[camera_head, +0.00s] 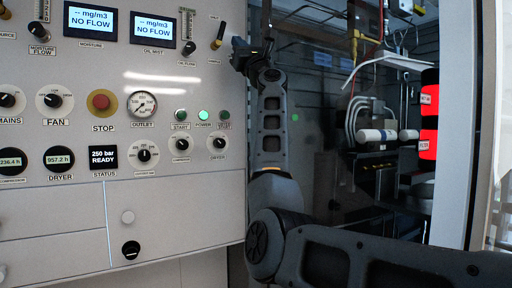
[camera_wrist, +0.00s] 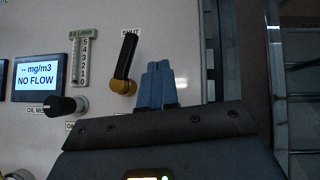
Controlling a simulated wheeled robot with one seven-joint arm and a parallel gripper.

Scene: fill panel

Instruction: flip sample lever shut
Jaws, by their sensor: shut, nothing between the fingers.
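The lever (camera_head: 218,36) sits at the upper right of the panel in the head view, with a black handle on a yellow hub. In the wrist view the lever (camera_wrist: 124,62) points up, tilted slightly right, its tip near a label reading "SHUT" (camera_wrist: 130,32). A small label under it in the head view is too blurred to read. My gripper (camera_wrist: 160,82) shows blue fingertips pressed together, empty, just right of the lever's hub. I cannot tell if they touch it. In the head view my gripper (camera_head: 236,52) is at the panel's right edge, its fingers hard to make out.
Left of the lever are a black knob (camera_wrist: 62,106), a flow scale (camera_wrist: 82,60) and a "NO FLOW" display (camera_wrist: 38,76). The red stop button (camera_head: 101,102) and outlet gauge (camera_head: 142,104) are lower. Right of the panel is a glazed bay with pipes (camera_head: 376,135).

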